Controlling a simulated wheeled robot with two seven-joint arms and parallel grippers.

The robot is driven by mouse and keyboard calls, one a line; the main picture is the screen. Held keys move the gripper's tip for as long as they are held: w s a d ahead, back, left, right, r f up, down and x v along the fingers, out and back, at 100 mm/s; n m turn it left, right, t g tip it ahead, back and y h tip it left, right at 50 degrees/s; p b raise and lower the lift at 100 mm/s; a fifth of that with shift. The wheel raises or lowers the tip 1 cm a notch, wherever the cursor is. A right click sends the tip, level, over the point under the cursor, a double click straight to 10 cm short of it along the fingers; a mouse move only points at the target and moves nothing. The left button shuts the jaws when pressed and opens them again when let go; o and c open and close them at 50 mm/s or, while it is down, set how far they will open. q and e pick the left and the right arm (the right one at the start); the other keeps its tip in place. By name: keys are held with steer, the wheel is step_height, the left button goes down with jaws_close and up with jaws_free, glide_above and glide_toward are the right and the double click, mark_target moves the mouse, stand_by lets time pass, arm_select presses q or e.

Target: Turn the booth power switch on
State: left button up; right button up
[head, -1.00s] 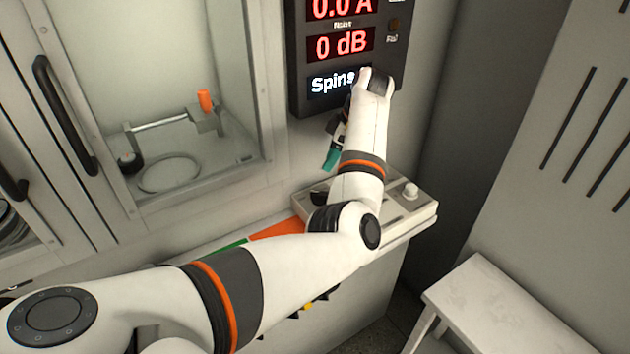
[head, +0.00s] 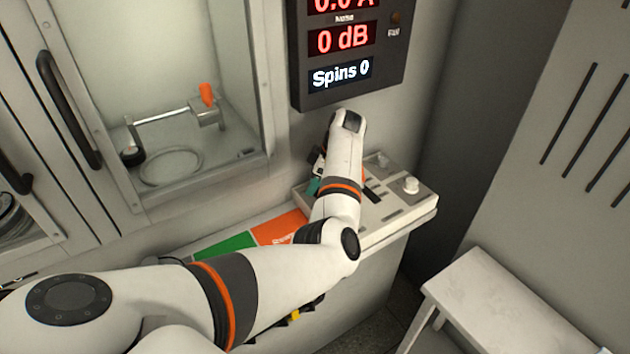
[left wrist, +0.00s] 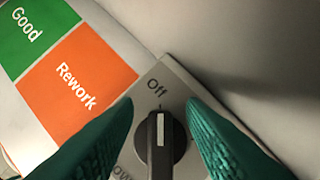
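The booth power switch (left wrist: 160,145) is a black rotary knob on a pale panel in the left wrist view. Its white pointer line faces the tick under the word "Off". My left gripper (left wrist: 166,125) is open, with one teal finger on each side of the knob; I cannot tell whether either touches it. In the head view, my left gripper (head: 315,184) is low at the left end of the control panel (head: 418,213), partly covered by my own arm. The arm hides the knob there. My right gripper is not in view.
A green "Good" mat (left wrist: 33,33) and an orange "Rework" mat (left wrist: 77,86) lie beside the panel. A dark display (head: 380,75) reading "Spins 0" hangs above. A glass-fronted cabinet (head: 262,75) stands left, a white stool (head: 490,300) right.

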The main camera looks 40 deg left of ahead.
arm_select(q)
steer(key=shift+c, duration=0.6)
jaws_close()
steer(key=shift+r, duration=0.1)
steer(key=shift+r+m+p, duration=0.1)
steer(key=shift+m+p, duration=0.2)
steer(key=shift+p, duration=0.25)
steer(key=m+t+p, duration=0.1)
steer(key=m+p, duration=0.2)
steer(key=p, duration=0.1)
steer(key=w+m+t+p, duration=0.1)
steer(key=m+t+p, duration=0.1)
steer(key=m+p, duration=0.2)
steer(key=m+t+p, duration=0.1)
steer(key=m+p, duration=0.3)
steer(key=p, duration=0.1)
steer(key=shift+w+r, duration=0.1)
steer(key=shift+w, duration=0.15)
steer(key=m+p, duration=0.1)
steer(key=m+t, duration=0.1)
steer(key=m+h+p, duration=0.1)
steer(key=shift+w+d+p, duration=0.2)
steer(key=shift+w+p, duration=0.05)
steer(key=shift+p, duration=0.1)
steer(key=shift+w+d+f+m+t+h+p, duration=0.1)
steer(key=shift+m+t+h+p, duration=0.3)
steer(key=shift+m, duration=0.5)
steer(key=shift+d+f+m+t+h+p, duration=0.1)
steer(key=shift+m+h+p, duration=0.1)
steer(key=shift+m+p, duration=0.5)
